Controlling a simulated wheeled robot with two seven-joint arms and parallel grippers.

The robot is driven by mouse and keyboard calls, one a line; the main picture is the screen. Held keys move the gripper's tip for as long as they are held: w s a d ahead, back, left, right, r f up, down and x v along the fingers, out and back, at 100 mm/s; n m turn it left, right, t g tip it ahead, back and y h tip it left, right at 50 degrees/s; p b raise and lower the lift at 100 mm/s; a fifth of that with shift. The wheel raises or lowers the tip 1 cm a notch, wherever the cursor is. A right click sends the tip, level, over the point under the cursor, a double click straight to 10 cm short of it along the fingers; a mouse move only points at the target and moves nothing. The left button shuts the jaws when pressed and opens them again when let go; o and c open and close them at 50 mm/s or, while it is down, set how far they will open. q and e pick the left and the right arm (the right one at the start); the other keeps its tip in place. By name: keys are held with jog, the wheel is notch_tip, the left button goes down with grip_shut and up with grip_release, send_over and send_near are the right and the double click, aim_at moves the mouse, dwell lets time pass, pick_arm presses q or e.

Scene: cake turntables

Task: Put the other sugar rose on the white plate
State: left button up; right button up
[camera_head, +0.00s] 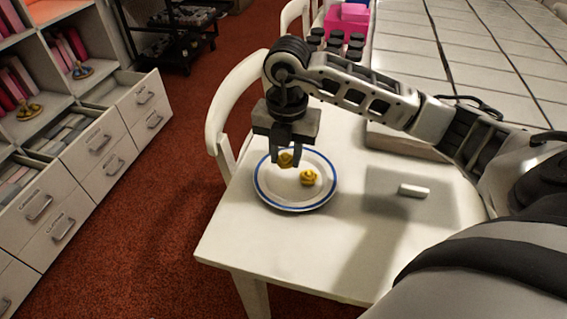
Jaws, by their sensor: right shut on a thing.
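The white plate (272,196) with a blue rim band lies on the white table near its left edge. One yellow sugar rose (308,177) sits on the plate, right of its middle. My right gripper (285,161) points down over the back of the plate and is shut on another yellow sugar rose (286,160). I cannot tell whether this held rose touches the plate. My left gripper is not in view.
A small white block (414,191) lies on the table (330,245) to the right. A white chair (233,105) stands against the table's far left side. Shelves with open drawers (88,135) stand at the left, across red carpet.

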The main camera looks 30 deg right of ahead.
aim_at(283, 155)
jog(key=shift+w+f, duration=0.2)
jog(key=shift+f, duration=0.05)
jog(key=shift+w+f, duration=0.15)
jog(key=shift+f, duration=1.5)
jog(key=shift+f, duration=0.15)
jog(key=o, duration=0.7)
jog(key=shift+c, duration=0.2)
notch_tip(283, 155, up, 12)
jog(key=shift+r+p, duration=0.2)
jog(key=shift+p, duration=0.1)
